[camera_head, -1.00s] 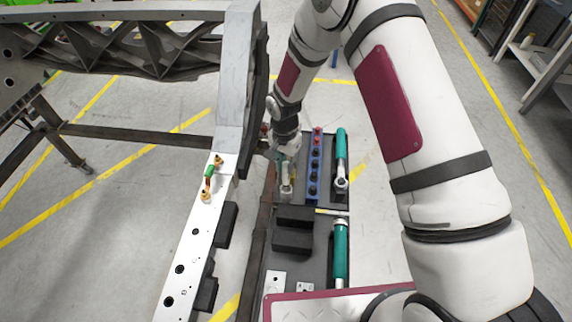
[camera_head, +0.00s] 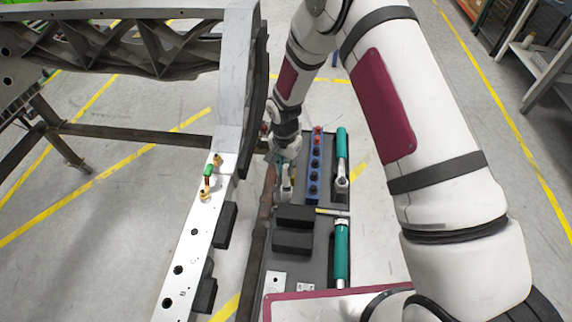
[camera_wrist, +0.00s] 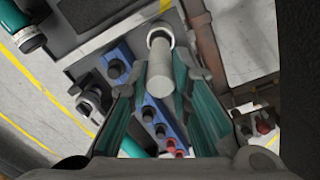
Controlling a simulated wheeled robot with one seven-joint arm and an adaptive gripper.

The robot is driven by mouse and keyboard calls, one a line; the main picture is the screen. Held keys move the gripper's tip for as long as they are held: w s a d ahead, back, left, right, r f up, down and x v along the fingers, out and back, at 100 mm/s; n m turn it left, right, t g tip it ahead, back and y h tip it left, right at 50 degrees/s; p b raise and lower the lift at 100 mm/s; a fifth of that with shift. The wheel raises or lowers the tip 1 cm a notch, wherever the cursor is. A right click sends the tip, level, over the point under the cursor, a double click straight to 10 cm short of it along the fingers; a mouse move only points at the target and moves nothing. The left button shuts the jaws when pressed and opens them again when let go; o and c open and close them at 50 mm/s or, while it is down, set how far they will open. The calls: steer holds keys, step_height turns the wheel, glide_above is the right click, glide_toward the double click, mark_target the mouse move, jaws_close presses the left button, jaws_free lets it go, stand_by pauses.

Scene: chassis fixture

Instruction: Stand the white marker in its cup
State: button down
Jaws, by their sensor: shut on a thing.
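The white marker (camera_wrist: 160,72) is a pale cylinder between the two teal fingers of my gripper (camera_wrist: 160,92) in the wrist view. My gripper is shut on it. The marker's far end overlaps a round, pale-rimmed cup (camera_wrist: 160,29). I cannot tell how deep the end sits in the cup. In the head view my gripper (camera_head: 285,163) is low over the dark tray, left of the blue block. The marker (camera_head: 287,181) shows below the fingers there, looking about upright. The cup is small and partly hidden in that view.
A blue block (camera_head: 313,180) with several dark knobs and a red one stands close right of my gripper. A teal tool (camera_head: 341,150) lies beyond it, another (camera_head: 341,250) nearer. Dark blocks (camera_head: 292,241) sit in front. The chassis rail (camera_head: 187,248) borders the left.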

mark_target(286, 175)
steer(key=shift+f+b, duration=0.85)
steer(key=shift+f, duration=1.2)
steer(key=c, duration=1.4)
jaws_free()
steer(key=shift+o, duration=0.2)
steer(key=shift+r+p, duration=1.65)
steer(key=shift+r, duration=2.9)
